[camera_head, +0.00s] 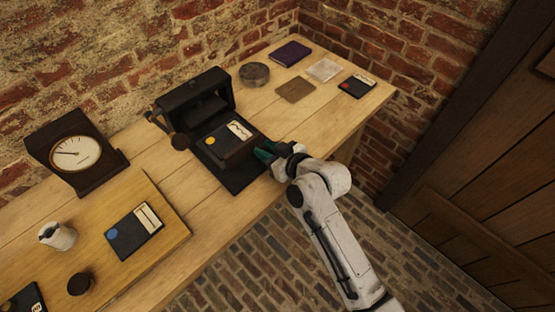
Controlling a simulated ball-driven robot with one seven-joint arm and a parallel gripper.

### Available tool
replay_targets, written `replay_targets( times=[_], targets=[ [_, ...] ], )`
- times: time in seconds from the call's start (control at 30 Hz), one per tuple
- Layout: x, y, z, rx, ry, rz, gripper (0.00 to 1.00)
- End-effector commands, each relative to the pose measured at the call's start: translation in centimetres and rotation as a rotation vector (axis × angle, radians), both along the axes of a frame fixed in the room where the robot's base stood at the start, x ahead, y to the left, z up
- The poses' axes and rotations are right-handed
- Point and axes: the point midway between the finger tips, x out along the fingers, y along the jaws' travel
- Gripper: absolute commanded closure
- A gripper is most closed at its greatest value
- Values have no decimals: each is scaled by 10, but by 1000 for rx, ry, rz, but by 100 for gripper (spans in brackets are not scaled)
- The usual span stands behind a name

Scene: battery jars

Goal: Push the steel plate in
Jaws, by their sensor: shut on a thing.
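A black press-like stand (198,96) with a side handle stands on the wooden table. On its dark base lies a thick brownish block (236,150), topped by a dark card with a yellow dot and a white label (222,138). My gripper (266,152), with dark green fingers, is at the right end of this block and shut, seemingly on its edge. The fingers hide the contact. I cannot tell whether the steel plate is part of this stack. A pale grey flat plate (323,69) and a brownish flat plate (295,90) lie apart at the back right.
A purple book (290,52), a round grey tin (254,74) and a dark card (357,86) lie at the right. A clock (77,154), a white jug (57,236), a blue-dotted card (134,231) and a dark round pot (80,284) are at the left.

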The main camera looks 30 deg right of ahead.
Motion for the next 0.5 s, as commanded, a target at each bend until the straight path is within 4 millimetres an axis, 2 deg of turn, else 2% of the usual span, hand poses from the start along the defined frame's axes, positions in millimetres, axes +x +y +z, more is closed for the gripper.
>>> replay_targets(
  times=[0.03,0.1,0.3,0.5],
  targets=[
    [14,4,-2,0,-3,2,100],
    [29,9,-3,0,-2,0,100],
    [66,22,-3,0,-1,1,100],
    [81,27,-2,-2,1,-1,100]
  ],
)
